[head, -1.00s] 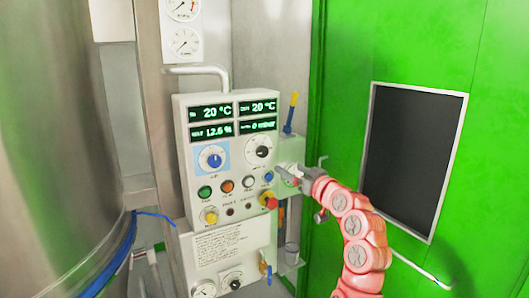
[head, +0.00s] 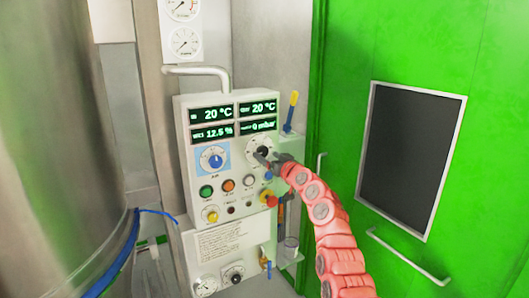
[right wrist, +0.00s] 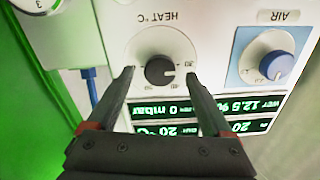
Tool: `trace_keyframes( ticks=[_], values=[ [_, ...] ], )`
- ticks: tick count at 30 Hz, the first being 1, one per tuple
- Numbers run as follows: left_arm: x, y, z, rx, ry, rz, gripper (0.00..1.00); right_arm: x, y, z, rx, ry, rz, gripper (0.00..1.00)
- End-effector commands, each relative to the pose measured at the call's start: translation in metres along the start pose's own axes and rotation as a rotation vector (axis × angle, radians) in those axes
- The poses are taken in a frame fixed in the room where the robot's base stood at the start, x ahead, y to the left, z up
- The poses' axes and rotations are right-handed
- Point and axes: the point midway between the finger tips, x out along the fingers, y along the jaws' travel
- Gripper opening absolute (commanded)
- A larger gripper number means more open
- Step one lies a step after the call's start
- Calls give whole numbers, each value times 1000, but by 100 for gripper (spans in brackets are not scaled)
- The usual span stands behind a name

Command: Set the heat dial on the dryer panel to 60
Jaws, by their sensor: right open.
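The dryer panel (head: 233,225) is a pale box with green displays, two dials and several buttons. The heat dial (head: 262,152) is a black knob on a white round scale at the panel's upper right. In the right wrist view the heat dial (right wrist: 160,70) appears upside down, labelled HEAT °C. My right gripper (head: 266,160) is at the heat dial. In the right wrist view its open fingers (right wrist: 160,72) lie on either side of the knob, with gaps to it. The knob's exact setting is too small to read. My left gripper is out of view.
The blue air dial (head: 214,159) sits left of the heat dial. Buttons and a red-yellow emergency stop (head: 269,198) are below. A pipe handle (head: 198,70) arches above the panel. A green door (head: 350,60) stands right, a large steel vessel (head: 55,150) left.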

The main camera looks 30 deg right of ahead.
Motion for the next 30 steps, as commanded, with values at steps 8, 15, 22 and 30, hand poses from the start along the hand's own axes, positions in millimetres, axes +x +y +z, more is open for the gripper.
trace_keyframes(
  ticks=[8,15,22,30],
  values=[
    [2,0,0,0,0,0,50,24,-3,0,-5,-2,-8,84],
    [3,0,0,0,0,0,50,28,0,-2,-1,4,1,84],
    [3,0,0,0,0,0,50,28,0,-2,-1,3,0,82],
    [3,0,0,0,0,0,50,28,0,-2,-1,3,0,34]
  ],
)
